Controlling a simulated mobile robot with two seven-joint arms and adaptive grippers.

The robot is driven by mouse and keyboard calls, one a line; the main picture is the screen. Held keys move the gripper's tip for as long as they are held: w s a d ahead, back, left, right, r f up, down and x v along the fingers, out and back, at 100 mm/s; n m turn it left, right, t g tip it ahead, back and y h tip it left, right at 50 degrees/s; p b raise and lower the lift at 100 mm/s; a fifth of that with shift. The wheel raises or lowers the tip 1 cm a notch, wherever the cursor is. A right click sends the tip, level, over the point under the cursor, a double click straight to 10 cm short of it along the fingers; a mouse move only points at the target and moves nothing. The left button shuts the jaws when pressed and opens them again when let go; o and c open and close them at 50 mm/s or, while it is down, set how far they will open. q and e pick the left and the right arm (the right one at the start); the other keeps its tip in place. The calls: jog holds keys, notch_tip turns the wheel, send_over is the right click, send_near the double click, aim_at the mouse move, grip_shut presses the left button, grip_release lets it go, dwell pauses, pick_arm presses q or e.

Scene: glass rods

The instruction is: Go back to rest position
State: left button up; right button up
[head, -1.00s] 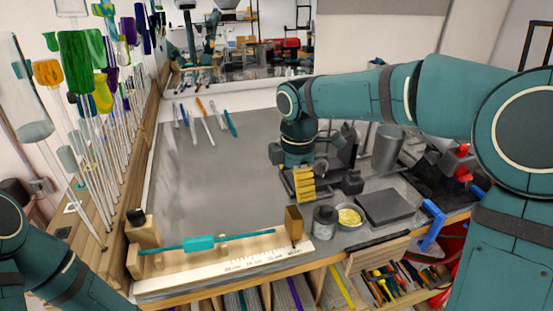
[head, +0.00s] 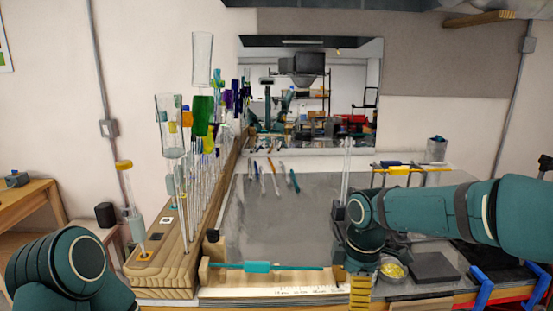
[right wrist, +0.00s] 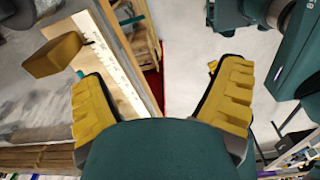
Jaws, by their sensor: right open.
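My right gripper (head: 360,292) points down near the front edge of the bench in the head view, at the right end of the wooden ruler stand. In the right wrist view its two yellow fingers (right wrist: 160,85) stand wide apart with nothing between them. My left arm shows only as a rounded teal link at the lower left of the head view; its gripper is out of view. A teal rod (head: 258,267) lies across the ruler stand (head: 235,293), apart from both arms.
A wooden rack (head: 165,255) of tall coloured glass rods stands at the left. Several thin rods (head: 275,175) lie on the grey bench top (head: 290,225), clear in its middle.

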notch_tip(320, 180, down, 10)
jog(key=w+a+m+y, duration=0.1)
jog(key=a+m, duration=0.2)
pick_arm(q)
jog(key=f+b, duration=0.2)
jog(key=f, duration=0.1)
jog(key=w+f+b, duration=0.1)
jog(key=f+b, duration=0.1)
jog(key=shift+d+f, duration=0.1)
jog(key=shift+d, duration=0.05)
pick_arm(e)
jog(key=s+a+f+m, duration=0.1)
jog(key=s+f+m, duration=0.3)
jog(key=f, duration=0.4)
jog(key=s+a+f+m+t+y, duration=0.1)
jog(key=s+f+m, duration=0.4)
jog(key=f, duration=0.4)
jog(key=s+f+m+y, duration=0.1)
jog(key=s+f+m, duration=0.4)
jog(key=f+m, duration=0.2)
jog(key=shift+s+a+f+t, duration=0.25)
jog(key=shift+a+f+t, duration=0.15)
jog(key=shift+f, duration=0.55)
pick_arm(q)
jog(key=shift+s, duration=0.1)
